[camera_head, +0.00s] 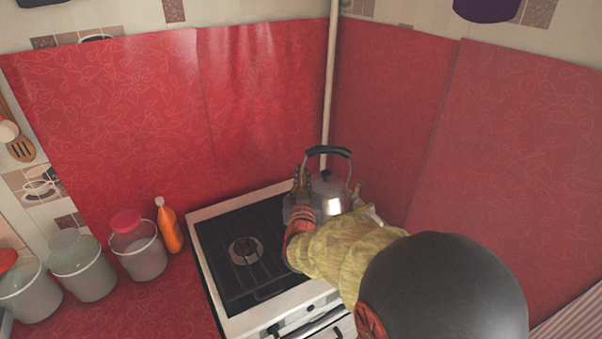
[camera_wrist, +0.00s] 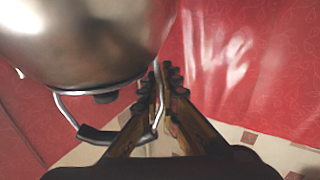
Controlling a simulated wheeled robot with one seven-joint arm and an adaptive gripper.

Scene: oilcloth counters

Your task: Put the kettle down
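The metal kettle (camera_head: 338,203) with a black arched handle is at the right side of the stove in the head view. It looks upright. My arm hides its base, so I cannot tell whether it touches the stove. My gripper (camera_head: 304,182) is at the kettle's left side. In the wrist view the kettle's shiny body (camera_wrist: 85,40) fills the upper left, and its wire handle bracket runs between the fingers of my gripper (camera_wrist: 162,72). The fingers are nearly together and look shut on that bracket.
The white stove (camera_head: 208,213) has a dark grate with its left part clear. An orange bottle (camera_head: 170,228) and several lidded jars, one a red-lidded jar (camera_head: 140,255), stand left of it. A pale pipe (camera_head: 331,85) and red oilcloth walls (camera_head: 270,90) are close behind.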

